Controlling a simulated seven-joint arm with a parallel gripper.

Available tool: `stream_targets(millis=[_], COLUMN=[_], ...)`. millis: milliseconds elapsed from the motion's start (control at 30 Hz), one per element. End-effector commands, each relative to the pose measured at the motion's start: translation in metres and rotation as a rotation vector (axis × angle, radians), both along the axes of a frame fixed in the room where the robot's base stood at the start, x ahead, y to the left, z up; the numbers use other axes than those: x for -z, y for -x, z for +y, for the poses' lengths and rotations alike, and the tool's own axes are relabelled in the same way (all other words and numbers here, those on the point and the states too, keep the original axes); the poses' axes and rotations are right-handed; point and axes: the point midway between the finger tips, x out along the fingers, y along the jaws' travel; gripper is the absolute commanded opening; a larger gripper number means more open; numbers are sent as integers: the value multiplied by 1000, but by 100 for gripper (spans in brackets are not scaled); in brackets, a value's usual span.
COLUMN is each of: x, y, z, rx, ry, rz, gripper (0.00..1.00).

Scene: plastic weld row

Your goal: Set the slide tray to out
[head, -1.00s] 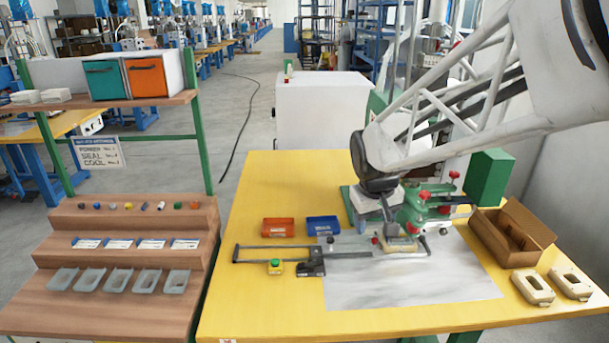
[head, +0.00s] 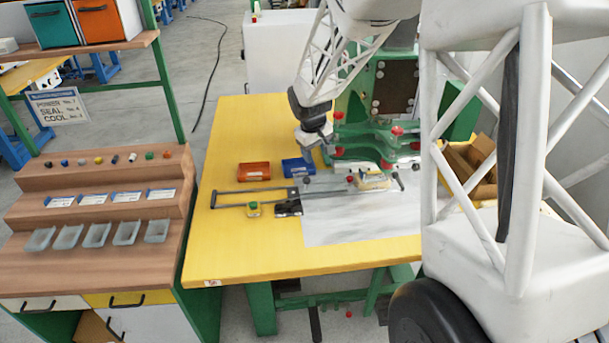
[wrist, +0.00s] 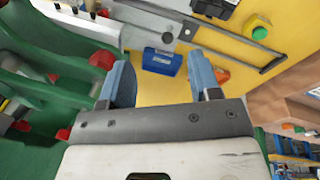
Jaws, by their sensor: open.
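The slide assembly has a dark rail frame (head: 240,198) stretching left across the yellow table. A cream part (head: 373,182) sits at its right end, beside the green press (head: 375,145). A black knob (head: 306,181) and a red knob stand near the rails; which belongs to the tray I cannot tell. My gripper (head: 322,154) hangs behind the rails, near the blue bin and left of the press. In the wrist view my gripper (wrist: 162,82) has its two blue-grey fingers apart with nothing between them, and the rail frame (wrist: 225,42) lies beyond.
The blue bin (head: 298,167) and orange bin (head: 253,171) stand behind the rails. A green button (head: 253,207) lies in front. A cardboard box (head: 472,165) is at the right, partly hidden by my arm. The table's front left is clear.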

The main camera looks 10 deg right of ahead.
Motion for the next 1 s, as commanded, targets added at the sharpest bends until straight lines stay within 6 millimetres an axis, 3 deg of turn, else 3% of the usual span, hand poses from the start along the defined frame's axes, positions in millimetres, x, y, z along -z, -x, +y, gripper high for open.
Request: stream_targets(millis=[300,500,700,1000], x=[60,93,110,113], y=[-57,-83,-95,-97], z=[15,22,26,27], rx=[-75,-113,-135,-138], ry=[24,34,40,41], rz=[25,38,42,43], gripper=[57,57,57,57])
